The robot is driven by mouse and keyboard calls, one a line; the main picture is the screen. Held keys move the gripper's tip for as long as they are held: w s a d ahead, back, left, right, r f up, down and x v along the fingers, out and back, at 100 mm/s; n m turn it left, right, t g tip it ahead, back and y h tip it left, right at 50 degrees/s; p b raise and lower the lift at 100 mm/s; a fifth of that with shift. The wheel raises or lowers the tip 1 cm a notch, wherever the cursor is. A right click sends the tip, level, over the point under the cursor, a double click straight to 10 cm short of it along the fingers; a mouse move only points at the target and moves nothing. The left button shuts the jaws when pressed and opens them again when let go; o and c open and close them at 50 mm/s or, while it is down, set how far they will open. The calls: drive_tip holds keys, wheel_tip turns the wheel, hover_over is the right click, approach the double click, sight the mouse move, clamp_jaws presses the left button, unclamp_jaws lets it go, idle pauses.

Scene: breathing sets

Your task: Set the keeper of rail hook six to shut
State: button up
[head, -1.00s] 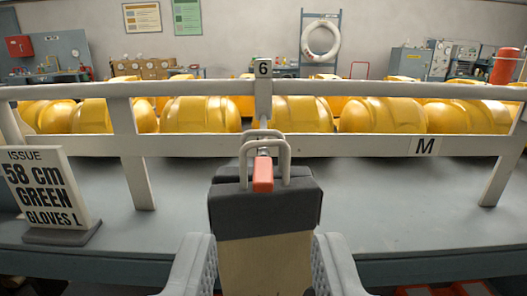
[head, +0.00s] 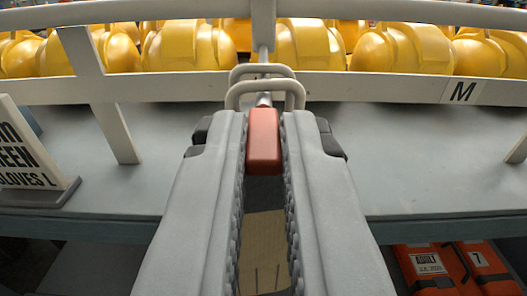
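The red keeper (head: 264,140) of the rail hook is a small upright tab in the middle of the head view. My gripper (head: 264,135) has its two grey fingers on either side of it, with the tab filling the gap, so it looks shut on the keeper. The metal hook (head: 264,99) runs from the keeper back toward the rail post. Two grey loops (head: 292,88) hang around the hook behind the keeper. The dark-topped item under them is mostly hidden by my fingers; its beige front (head: 262,240) shows between them. The hook's number plate is out of view.
The white rail (head: 390,88) crosses the view, with a slanted leg (head: 98,90) at left and a plate marked M (head: 463,91). A sign (head: 25,150) stands at left on the grey shelf (head: 420,150). Orange packs (head: 430,266) lie lower right.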

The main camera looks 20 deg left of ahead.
drive_tip(key=shift+r+g, duration=0.15)
drive_tip(key=shift+g, duration=0.25)
clamp_jaws()
drive_tip(key=shift+w+a+r+g+h, duration=0.1)
drive_tip(key=shift+r+g+h, duration=0.2)
drive_tip(key=shift+g, duration=0.4)
drive_tip(key=shift+w+d+r+g+h, duration=0.1)
drive_tip(key=shift+r+g+h, duration=0.15)
drive_tip(key=shift+g, duration=0.45)
drive_tip(key=shift+w+a+r+g+h, duration=0.1)
drive_tip(key=shift+r+g+h, duration=0.2)
drive_tip(key=shift+g, duration=0.4)
drive_tip(key=shift+w+a+r+g+h, duration=0.1)
drive_tip(key=shift+w+r+g+h, duration=0.15)
drive_tip(key=shift+g, duration=0.65)
drive_tip(key=shift+w+a+r+g+h, duration=0.15)
drive_tip(key=shift+r+g+h, duration=0.15)
drive_tip(key=shift+g, duration=0.6)
drive_tip(key=shift+d, duration=0.1)
drive_tip(key=o, duration=0.7)
unclamp_jaws()
drive_tip(key=v, duration=1.7)
drive_tip(key=shift+r, duration=0.3)
